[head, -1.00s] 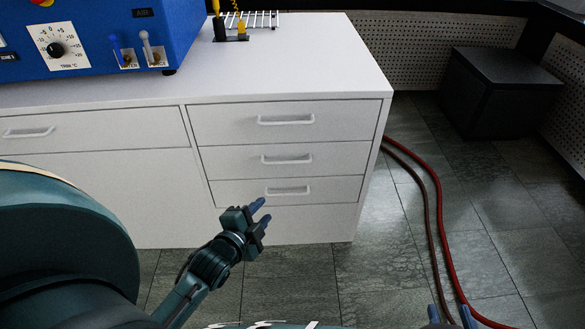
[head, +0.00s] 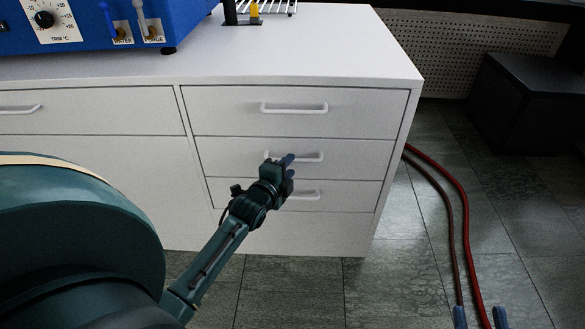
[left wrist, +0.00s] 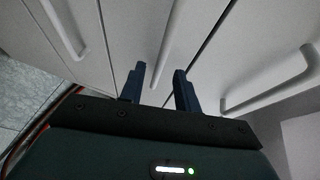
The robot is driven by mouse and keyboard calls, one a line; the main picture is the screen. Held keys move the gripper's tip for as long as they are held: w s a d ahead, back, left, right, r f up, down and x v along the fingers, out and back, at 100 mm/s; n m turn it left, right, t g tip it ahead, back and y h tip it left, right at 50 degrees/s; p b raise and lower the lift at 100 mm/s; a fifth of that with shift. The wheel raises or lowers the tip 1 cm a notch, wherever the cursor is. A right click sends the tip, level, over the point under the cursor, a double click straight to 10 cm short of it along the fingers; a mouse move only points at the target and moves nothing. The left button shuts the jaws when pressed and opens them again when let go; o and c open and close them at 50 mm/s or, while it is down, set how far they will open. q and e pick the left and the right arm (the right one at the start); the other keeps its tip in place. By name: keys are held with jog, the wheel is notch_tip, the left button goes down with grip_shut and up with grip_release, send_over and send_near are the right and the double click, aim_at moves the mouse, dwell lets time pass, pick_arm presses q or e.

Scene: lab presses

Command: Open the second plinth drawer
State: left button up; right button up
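The white plinth has a right column of three shut drawers, each with a white bar handle. The second drawer (head: 225,157) is in the middle, flush with the front. Its handle (head: 312,157) is partly hidden by my left gripper (head: 290,167) in the head view. In the left wrist view my left gripper (left wrist: 160,85) is open, and the middle handle (left wrist: 172,50) runs toward the gap between its blue fingers. I cannot tell whether they touch it. My right gripper (head: 480,317) shows only two separated blue fingertips at the bottom edge.
The top drawer (head: 225,110) and bottom drawer (head: 355,196) are above and below. A blue machine (head: 95,45) stands on the worktop (head: 300,50). Red hoses (head: 464,215) run along the floor right of the plinth. A dark box (head: 525,100) stands beyond.

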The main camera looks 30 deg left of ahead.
pick_arm(q)
jog(key=shift+b+x, duration=0.35)
jog(key=shift+x, duration=1.25)
grip_shut()
